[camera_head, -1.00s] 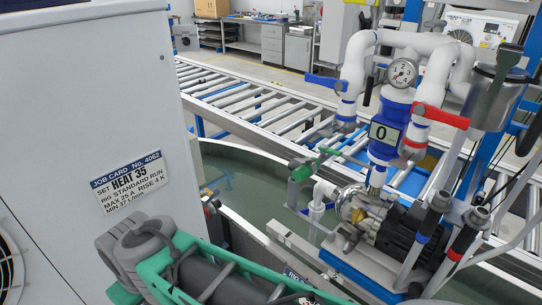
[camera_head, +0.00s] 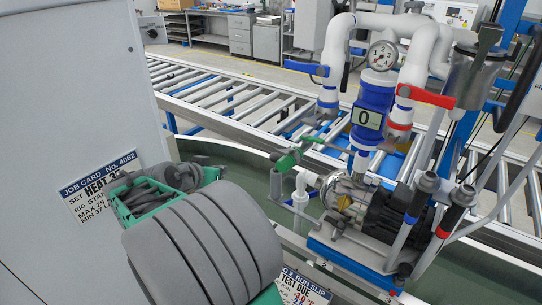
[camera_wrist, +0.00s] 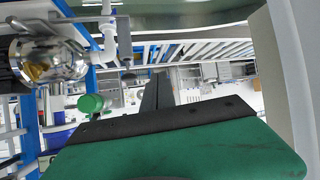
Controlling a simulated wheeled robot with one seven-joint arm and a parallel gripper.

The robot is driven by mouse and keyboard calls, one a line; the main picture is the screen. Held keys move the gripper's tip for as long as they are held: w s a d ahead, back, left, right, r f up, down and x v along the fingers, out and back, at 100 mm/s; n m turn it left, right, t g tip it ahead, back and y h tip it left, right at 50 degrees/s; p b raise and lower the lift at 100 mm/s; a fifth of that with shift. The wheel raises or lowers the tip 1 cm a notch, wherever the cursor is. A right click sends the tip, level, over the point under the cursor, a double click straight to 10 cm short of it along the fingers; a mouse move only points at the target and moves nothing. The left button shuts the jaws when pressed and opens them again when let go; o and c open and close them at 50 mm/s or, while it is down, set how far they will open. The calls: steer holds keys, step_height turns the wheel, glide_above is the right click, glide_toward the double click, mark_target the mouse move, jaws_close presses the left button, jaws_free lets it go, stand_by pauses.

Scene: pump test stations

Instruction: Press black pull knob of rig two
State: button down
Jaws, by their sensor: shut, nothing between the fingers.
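Rig two's pump (camera_head: 375,210) stands at the right in the head view, with a blue column, a display reading 0 (camera_head: 367,118) and a dial gauge (camera_head: 383,56). A paper slip (camera_head: 300,288), partly readable as a rig 2 run slip, sits below it, partly covered by my arm. I cannot make out the black pull knob for certain in either view. In the wrist view my gripper (camera_wrist: 157,92) has its dark fingers together, with nothing between them. The pump's shiny housing (camera_wrist: 55,62) is at the left there, apart from the fingers.
A tall grey cabinet with a job card (camera_head: 100,185) stands at the left, close to my arm. A green valve handle (camera_head: 290,158) and a red lever (camera_head: 427,96) stick out from the rig. A roller conveyor (camera_head: 240,100) runs behind the water tank (camera_head: 230,155).

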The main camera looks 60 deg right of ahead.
steer(key=s+d+r+m+g+h, duration=0.3)
steer(key=s+d+r, duration=0.1)
steer(key=s+d, duration=0.2)
steer(key=shift+s+d+m+g, duration=0.2)
steer(key=shift+d+m+g, duration=0.1)
steer(key=shift+d, duration=0.3)
steer(key=shift+r, duration=0.1)
steer(key=p, duration=0.3)
glide_above(272, 154)
steer(key=s+a, duration=0.1)
steer(key=a, duration=0.1)
step_height(272, 154, down, 2)
step_height(272, 154, down, 5)
steer(key=shift+r, duration=0.2)
